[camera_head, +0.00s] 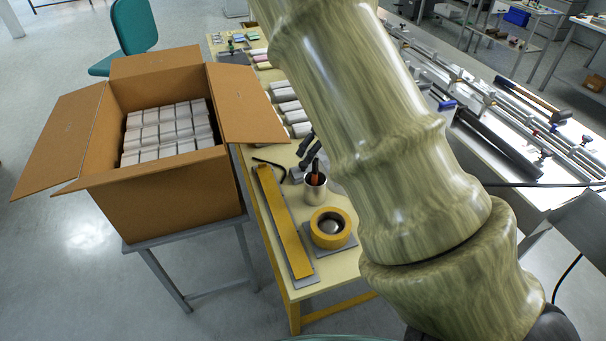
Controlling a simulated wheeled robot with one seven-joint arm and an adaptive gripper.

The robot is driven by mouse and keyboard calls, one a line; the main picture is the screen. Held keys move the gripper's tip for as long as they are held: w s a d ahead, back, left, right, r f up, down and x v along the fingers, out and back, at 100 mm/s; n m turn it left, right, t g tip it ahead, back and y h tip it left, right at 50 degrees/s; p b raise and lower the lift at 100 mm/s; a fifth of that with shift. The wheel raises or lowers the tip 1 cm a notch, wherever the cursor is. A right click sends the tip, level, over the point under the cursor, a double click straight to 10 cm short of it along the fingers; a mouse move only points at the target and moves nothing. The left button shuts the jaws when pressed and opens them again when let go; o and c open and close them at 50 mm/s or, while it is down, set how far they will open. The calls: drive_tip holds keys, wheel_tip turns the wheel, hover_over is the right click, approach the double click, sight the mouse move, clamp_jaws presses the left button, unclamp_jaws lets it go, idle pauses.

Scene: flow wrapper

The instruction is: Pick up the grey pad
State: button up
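Several flat grey pieces could be the grey pad, and I cannot tell which is meant. One grey square (347,246) lies under a yellow tape roll (330,228) on the cream table. A long grey strip (303,281) lies under a yellow bar (281,222). A darker grey flat piece (232,58) lies at the table's far end. My gripper (307,149) seems to show only as dark finger-like parts at the left edge of my arm, above the table behind the metal cup. My arm hides the rest, and its opening is unclear.
A metal cup (315,190) with an orange-and-black handled tool and a black hex key (270,163) are near the strip. White packs (287,95) line the table. An open cardboard box (170,205) of white packs stands left. Machine rails (480,95) are right.

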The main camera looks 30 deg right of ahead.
sight(305, 164)
drive_tip(key=shift+p+x, duration=0.55)
drive_tip(key=shift+x, duration=4.05)
drive_tip(key=shift+s, duration=0.15)
drive_tip(key=shift+c, duration=0.4)
drive_tip(key=shift+s+a, duration=0.15)
drive_tip(key=shift+s, duration=0.05)
clamp_jaws()
